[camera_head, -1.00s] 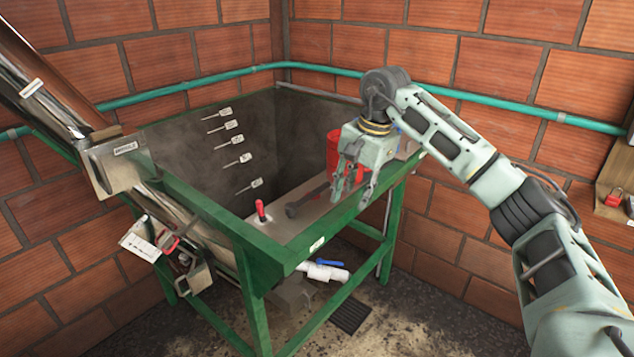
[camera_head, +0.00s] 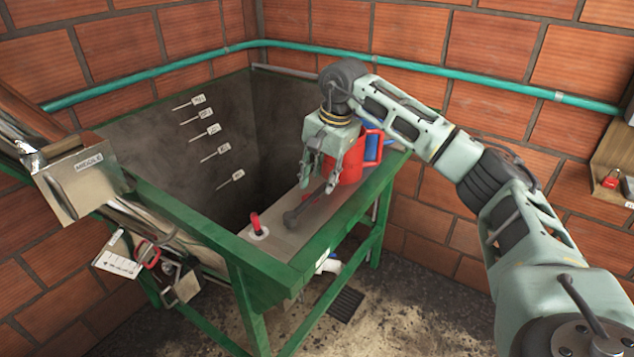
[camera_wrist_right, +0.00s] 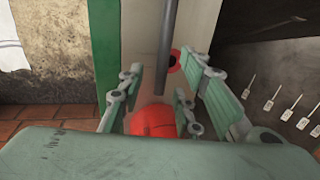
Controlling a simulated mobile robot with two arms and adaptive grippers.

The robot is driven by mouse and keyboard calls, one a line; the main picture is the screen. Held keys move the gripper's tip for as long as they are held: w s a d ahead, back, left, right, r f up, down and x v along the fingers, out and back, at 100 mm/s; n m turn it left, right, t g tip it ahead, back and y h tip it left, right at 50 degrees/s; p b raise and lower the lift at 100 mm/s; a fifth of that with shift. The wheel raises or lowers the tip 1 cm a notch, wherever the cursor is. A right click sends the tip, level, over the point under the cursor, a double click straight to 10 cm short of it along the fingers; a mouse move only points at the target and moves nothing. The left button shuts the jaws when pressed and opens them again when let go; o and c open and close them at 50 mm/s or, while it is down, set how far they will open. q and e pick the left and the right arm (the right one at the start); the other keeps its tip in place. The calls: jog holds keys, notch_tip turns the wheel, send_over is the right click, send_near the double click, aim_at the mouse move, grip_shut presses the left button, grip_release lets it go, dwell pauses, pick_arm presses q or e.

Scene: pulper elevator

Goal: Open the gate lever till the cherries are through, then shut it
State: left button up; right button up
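A short lever with a red grip (camera_head: 256,222) stands near the left end of the metal ledge on the green-framed hopper (camera_head: 205,212). Its round red top also seems to show in the wrist view (camera_wrist_right: 174,60). A dark bar with a round knob (camera_head: 292,217) leans or lies on the ledge beside it. My right gripper (camera_head: 318,185) is open and empty, over the ledge near the bar's far end, apart from the red-gripped lever. In the wrist view its fingers are spread either side of the dark bar (camera_wrist_right: 166,40). I see no cherries. My left gripper is out of view.
A red jug (camera_head: 350,168) stands on the ledge just right of the gripper, with a blue item (camera_head: 373,148) behind it. A sloping metal chute with a box (camera_head: 80,182) is at left. Tagged pins (camera_head: 208,130) line the hopper wall. A teal pipe (camera_head: 470,77) crosses the brick wall.

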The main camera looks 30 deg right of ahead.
aim_at(317, 192)
jog(key=f, duration=0.1)
jog(key=w+f, duration=0.1)
jog(key=f, duration=0.1)
jog(key=shift+a+f+p, duration=0.1)
jog(key=shift+p, duration=0.3)
jog(key=shift+f, duration=0.15)
jog(key=shift+c, duration=0.3)
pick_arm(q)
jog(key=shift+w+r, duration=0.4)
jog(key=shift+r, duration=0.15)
pick_arm(e)
grip_shut()
